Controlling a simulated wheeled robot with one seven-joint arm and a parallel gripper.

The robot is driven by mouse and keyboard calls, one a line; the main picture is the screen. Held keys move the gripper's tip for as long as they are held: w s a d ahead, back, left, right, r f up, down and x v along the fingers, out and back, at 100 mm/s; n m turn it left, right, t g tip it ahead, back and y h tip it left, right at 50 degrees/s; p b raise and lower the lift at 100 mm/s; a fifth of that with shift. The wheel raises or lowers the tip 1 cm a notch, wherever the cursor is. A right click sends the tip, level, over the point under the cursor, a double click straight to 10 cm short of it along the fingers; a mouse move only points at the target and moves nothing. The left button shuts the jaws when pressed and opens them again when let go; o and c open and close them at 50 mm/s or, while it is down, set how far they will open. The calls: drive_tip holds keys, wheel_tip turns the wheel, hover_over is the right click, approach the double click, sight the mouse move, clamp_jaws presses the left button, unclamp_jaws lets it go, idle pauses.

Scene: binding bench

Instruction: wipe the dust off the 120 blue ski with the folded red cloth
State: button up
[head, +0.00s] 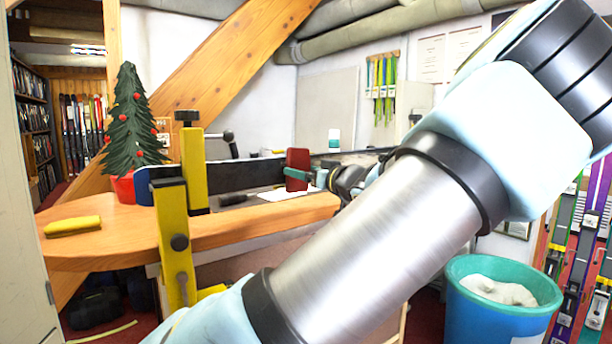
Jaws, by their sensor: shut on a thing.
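The folded red cloth (297,168) stands upright in the middle of the head view, against the dark long side of the ski. My gripper (312,178) is at the cloth's right side and is shut on it; its fingers are small and partly hidden. The ski (240,176) lies on its edge along the bench, with a blue end (145,186) at the left. Yellow clamps (172,240) stand around its left part. My arm hides the ski's right part. Dust on the ski is too small to tell, and whether the cloth touches it is unclear.
The wooden bench (120,222) carries a yellow block (73,226), a small tree in a red pot (124,188), a dark brush (240,199) and white paper (288,193). A teal bin (490,322) stands at right, near several upright skis. My arm crosses the front.

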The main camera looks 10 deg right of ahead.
sight(354, 162)
drive_tip(key=shift+w+a, duration=0.1)
drive_tip(key=shift+w, duration=0.05)
drive_tip(key=w+d+b, duration=0.2)
drive_tip(key=w+d, duration=0.2)
drive_tip(key=d, duration=0.6)
drive_tip(key=shift+w, duration=0.35)
drive_tip(key=shift+w+d+b, duration=0.15)
drive_tip(key=shift+w+d, duration=0.25)
drive_tip(key=shift+d, duration=0.35)
drive_tip(key=shift+w+d+b, duration=0.1)
drive_tip(key=shift+w+d, duration=0.3)
drive_tip(key=shift+d, duration=0.35)
drive_tip(key=shift+w+d+b, duration=0.15)
drive_tip(key=shift+w+d, duration=0.25)
drive_tip(key=shift+d, duration=0.35)
drive_tip(key=w+d+p, duration=0.1)
drive_tip(key=w+d, duration=0.1)
drive_tip(key=d, duration=0.3)
drive_tip(key=shift+w+d, duration=0.25)
drive_tip(key=shift+d, duration=0.05)
drive_tip(key=b, duration=0.5)
drive_tip(key=shift+a, duration=0.1)
idle(0.5)
drive_tip(key=shift+b, duration=0.4)
